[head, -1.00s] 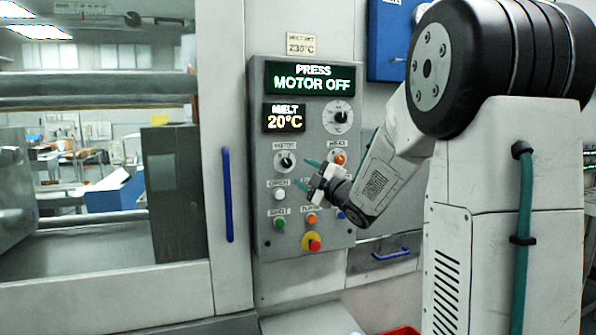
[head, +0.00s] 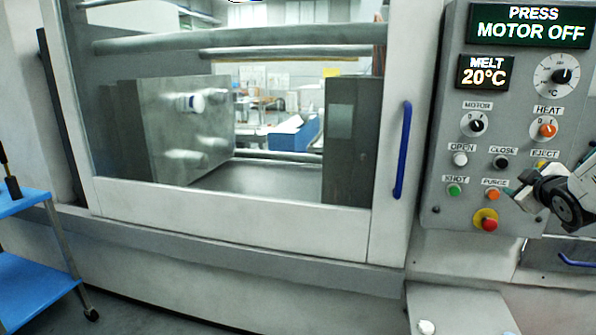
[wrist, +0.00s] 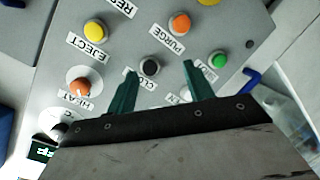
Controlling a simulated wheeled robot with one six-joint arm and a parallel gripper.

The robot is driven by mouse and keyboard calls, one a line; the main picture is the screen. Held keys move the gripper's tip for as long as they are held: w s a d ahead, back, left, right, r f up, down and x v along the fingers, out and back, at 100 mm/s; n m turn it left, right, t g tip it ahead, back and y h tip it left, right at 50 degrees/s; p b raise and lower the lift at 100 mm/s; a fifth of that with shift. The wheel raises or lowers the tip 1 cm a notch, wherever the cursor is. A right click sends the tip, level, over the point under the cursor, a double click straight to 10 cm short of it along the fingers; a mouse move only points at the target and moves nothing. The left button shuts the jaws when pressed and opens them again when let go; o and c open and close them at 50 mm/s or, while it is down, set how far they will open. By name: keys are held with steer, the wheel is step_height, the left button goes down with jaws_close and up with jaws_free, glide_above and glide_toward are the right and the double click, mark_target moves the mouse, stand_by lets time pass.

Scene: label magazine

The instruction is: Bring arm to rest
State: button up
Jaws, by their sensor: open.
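My gripper (head: 548,172) is at the right edge of the head view, in front of the lower right of the grey control panel (head: 440,190). It partly hides the yellow eject button (head: 541,166). In the wrist view my gripper (wrist: 161,68) has its two teal fingers apart, with nothing held between them. The black close button (wrist: 149,67) shows in the gap between the fingers, apparently beyond them. Most of my arm is out of the head view.
The press door has a blue handle (head: 403,150) and a window. A blue cart (head: 30,240) stands at lower left. The panel has a red emergency button (head: 488,223), heat knob (head: 546,129) and motor knob (head: 475,123). The display (head: 528,25) reads PRESS MOTOR OFF.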

steer(key=s+a+f+m+g, duration=0.4)
steer(key=s+a+g, duration=0.1)
steer(key=s, duration=0.3)
steer(key=s+a+f+m+g, duration=0.35)
steer(key=s+a+g, duration=0.2)
steer(key=s, duration=0.35)
steer(key=s+a+r+g+y, duration=0.2)
steer(key=s+a+g+y, duration=0.1)
steer(key=s+a, duration=1.5)
steer(key=shift+a+y, duration=0.3)
steer(key=shift+y, duration=0.3)
steer(key=shift+r+n, duration=0.1)
steer(key=shift+n, duration=0.15)
steer(key=shift+c, duration=0.3)
